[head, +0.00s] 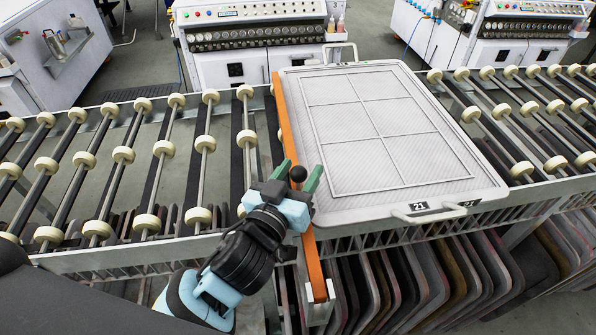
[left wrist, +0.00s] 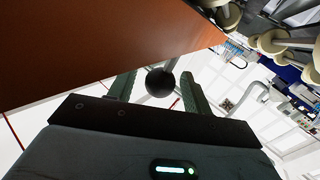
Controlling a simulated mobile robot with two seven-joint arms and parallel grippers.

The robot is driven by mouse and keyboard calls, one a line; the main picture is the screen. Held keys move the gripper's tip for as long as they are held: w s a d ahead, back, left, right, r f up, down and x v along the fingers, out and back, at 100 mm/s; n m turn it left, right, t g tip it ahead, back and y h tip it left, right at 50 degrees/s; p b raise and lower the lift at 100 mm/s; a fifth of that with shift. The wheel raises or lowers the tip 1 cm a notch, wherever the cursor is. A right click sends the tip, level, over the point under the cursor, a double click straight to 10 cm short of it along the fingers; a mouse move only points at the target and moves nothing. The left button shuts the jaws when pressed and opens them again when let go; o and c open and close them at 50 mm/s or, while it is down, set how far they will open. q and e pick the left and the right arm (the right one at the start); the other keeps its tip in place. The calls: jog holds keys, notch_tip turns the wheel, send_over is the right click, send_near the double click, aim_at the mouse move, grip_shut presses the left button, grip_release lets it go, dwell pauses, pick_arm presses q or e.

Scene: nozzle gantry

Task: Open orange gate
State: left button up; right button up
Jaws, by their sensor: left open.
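The orange gate (head: 285,125) is a long narrow bar running front to back along the left edge of the grey tray (head: 494,190). In the left wrist view its orange face (left wrist: 90,45) fills the upper left. A round black knob (head: 298,174) is by the gate; it also shows in the left wrist view (left wrist: 160,82). My left gripper (head: 299,176) is open, with its green fingers on either side of the knob. In the left wrist view the fingers (left wrist: 158,90) appear apart from the knob. My right gripper is not in view.
Roller rails with cream wheels (head: 163,148) stretch left and right of the tray. Several dark panels (head: 430,280) stand in a rack below. White machines (head: 250,40) with control panels stand behind. The tray has a front handle (head: 430,216).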

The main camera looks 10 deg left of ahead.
pick_arm(q)
jog(key=shift+c, duration=0.4)
grip_shut()
